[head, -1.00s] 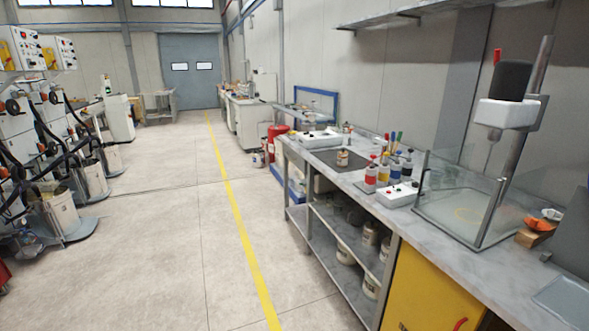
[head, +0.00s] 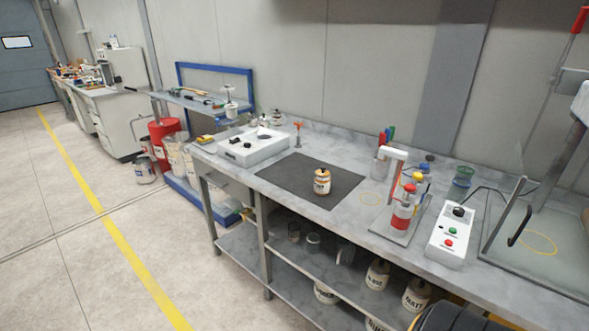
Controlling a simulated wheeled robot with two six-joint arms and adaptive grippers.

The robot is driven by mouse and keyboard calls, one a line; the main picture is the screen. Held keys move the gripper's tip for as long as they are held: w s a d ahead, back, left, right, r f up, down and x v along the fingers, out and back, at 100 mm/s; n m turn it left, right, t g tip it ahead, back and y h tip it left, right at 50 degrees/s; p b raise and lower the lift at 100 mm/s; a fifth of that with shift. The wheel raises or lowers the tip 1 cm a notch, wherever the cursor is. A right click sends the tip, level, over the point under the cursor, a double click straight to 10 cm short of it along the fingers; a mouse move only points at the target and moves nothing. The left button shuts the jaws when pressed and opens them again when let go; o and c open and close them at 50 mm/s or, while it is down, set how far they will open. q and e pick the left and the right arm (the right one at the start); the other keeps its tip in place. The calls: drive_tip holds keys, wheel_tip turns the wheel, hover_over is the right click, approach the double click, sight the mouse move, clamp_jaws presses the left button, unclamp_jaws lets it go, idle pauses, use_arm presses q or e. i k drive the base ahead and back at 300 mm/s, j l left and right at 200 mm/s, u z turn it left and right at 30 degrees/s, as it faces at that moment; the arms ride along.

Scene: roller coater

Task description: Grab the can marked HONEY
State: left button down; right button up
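A small cream can (head: 322,182) with an orange-brown top stands upright on a dark mat on the workbench. Dark lettering shows on its front, but it is too small to read for sure. More pale cans with dark lettering stand on the shelves under the bench, among them one can (head: 377,275) and another can (head: 416,295) to its right. I cannot tell which can is marked HONEY. Neither of my grippers is in view.
The dark mat (head: 285,180) lies on the grey workbench. A white device (head: 252,147) stands left of it. A stand with red and yellow parts (head: 402,213) and a white control box (head: 452,236) are at right. Open floor lies left.

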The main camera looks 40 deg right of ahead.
sight(321, 187)
drive_tip(key=i+j+z, duration=0.1)
drive_tip(key=i+z, duration=0.35)
drive_tip(key=i+j+z, duration=0.3)
drive_tip(key=i+z, duration=0.2)
drive_tip(key=i+j+z, duration=0.65)
drive_tip(key=j+z, duration=0.25)
